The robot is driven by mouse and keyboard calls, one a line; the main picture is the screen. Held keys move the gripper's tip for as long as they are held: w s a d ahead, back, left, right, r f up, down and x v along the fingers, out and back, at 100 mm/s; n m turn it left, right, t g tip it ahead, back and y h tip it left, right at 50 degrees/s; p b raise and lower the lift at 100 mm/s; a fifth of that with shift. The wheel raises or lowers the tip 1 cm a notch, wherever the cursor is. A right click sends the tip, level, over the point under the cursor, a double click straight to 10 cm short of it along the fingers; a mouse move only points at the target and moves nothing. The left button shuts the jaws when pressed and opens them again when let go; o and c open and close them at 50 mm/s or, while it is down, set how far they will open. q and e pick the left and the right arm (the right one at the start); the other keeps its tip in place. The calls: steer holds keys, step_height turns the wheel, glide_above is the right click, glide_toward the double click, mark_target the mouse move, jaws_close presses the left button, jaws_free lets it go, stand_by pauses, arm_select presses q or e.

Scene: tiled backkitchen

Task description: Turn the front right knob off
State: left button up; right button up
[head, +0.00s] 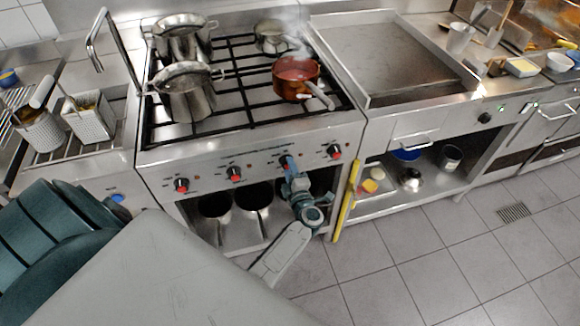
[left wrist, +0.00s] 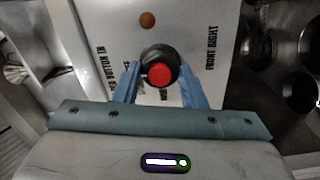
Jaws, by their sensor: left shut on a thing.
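The front right knob (left wrist: 160,72) is black with a red cap. In the left wrist view it sits between my two blue fingertips, and the label "FRONT RIGHT" (left wrist: 212,47) is printed beside it. My left gripper (head: 288,163) is shut on this knob, the third from the left on the stove's front panel; the gripper mostly hides the knob in the head view. My left gripper also shows in the left wrist view (left wrist: 160,84). A red-brown pot (head: 292,70) stands on the front right burner, with steam above it. My right gripper is not in view.
Other red-capped knobs (head: 234,173) line the panel. Steel pots (head: 187,98) stand on the stove's left side. A yellow upright bar (head: 345,205) stands right of my arm. Below the panel is an open shelf with dark pots (head: 252,198). The tiled floor at right is clear.

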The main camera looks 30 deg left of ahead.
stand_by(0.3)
arm_select(q)
steer(key=o, duration=1)
steer(key=p+v, duration=0.1)
steer(key=v, duration=0.9)
steer(key=shift+s+d, duration=0.25)
steer(key=shift+s, duration=0.05)
